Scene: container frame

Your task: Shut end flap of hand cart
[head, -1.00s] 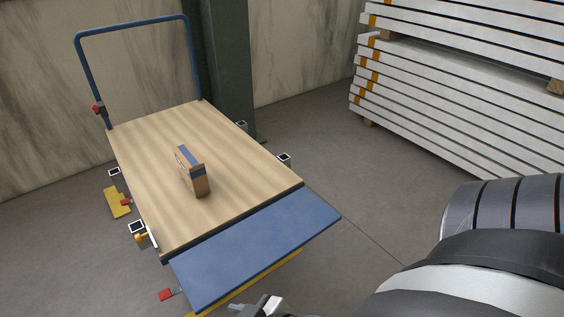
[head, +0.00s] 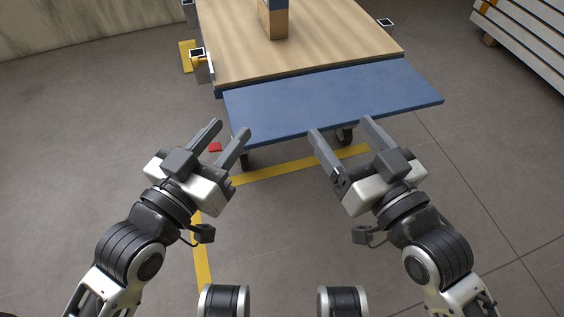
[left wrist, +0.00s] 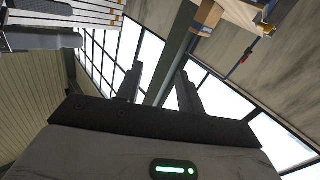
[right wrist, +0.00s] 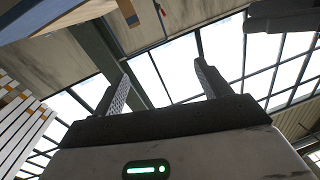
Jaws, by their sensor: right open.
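The hand cart has a wooden deck (head: 310,45), and its blue end flap (head: 330,98) sticks out flat from the deck's near end. My left gripper (head: 233,130) is open and empty, just in front of the flap's near left corner. My right gripper (head: 337,126) is open and empty, in front of the middle of the flap's near edge. Neither gripper visibly touches the flap. The left wrist view shows its spread fingers (left wrist: 158,85) with nothing between them. The right wrist view also shows spread, empty fingers (right wrist: 160,85).
A cardboard box (head: 272,22) stands on the deck. A red piece (head: 215,147) lies below the flap's left end. Stacked white panels (head: 530,35) stand at far right. The floor around is clear.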

